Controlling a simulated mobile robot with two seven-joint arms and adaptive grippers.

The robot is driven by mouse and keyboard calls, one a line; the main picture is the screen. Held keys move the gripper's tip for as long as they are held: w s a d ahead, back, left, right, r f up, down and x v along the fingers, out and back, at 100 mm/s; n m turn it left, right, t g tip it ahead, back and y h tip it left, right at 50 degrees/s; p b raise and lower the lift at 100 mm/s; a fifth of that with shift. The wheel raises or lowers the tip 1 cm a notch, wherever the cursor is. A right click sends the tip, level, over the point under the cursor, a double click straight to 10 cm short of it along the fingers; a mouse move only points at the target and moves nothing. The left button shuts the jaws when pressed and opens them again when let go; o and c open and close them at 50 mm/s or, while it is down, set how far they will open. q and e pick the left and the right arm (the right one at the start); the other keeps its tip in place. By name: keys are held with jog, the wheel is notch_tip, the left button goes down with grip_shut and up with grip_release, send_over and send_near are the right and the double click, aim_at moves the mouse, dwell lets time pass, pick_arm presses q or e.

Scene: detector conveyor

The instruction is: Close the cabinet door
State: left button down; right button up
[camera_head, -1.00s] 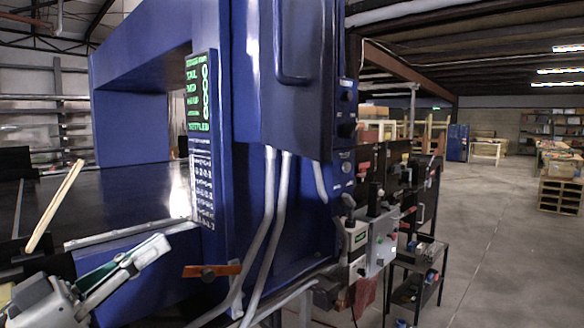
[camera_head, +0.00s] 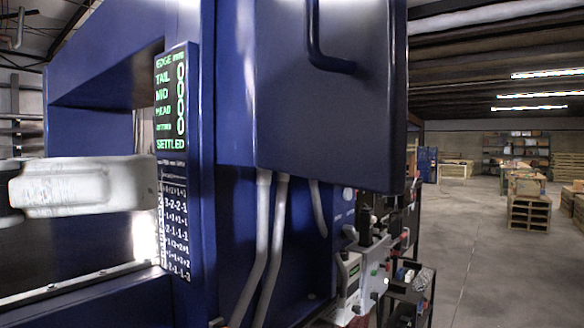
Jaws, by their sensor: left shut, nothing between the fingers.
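The cabinet door (camera_head: 290,115) is a dark blue panel at the upper middle, with a dark bar handle (camera_head: 335,65) on its face. It stands out in front of the blue machine column (camera_head: 228,120), and its top is cut off by the picture edge. How far it stands open I cannot tell. My left gripper (camera_head: 148,184) comes in from the left as a pale, worn shape, shut and empty. It is in front of the machine opening, left of the door and apart from it in the picture. My right gripper is out of view.
A display panel (camera_head: 172,105) with green text is on the column, beside my left gripper. Grey conduits (camera_head: 262,240) run below the door. A grey control box (camera_head: 374,268) and a tool rack stand right of them. Open floor (camera_head: 475,245) lies to the right.

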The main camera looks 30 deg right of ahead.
pick_arm(q)
jog(key=b, duration=0.2)
send_near(384, 167)
jog(key=d, duration=0.5)
jog(key=shift+d, duration=0.4)
jog(key=shift+s+d, duration=0.1)
jog(key=shift+d, duration=0.45)
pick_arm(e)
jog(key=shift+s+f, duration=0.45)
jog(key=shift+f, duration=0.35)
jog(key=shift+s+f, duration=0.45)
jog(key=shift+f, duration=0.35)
pick_arm(q)
jog(key=shift+d, duration=0.1)
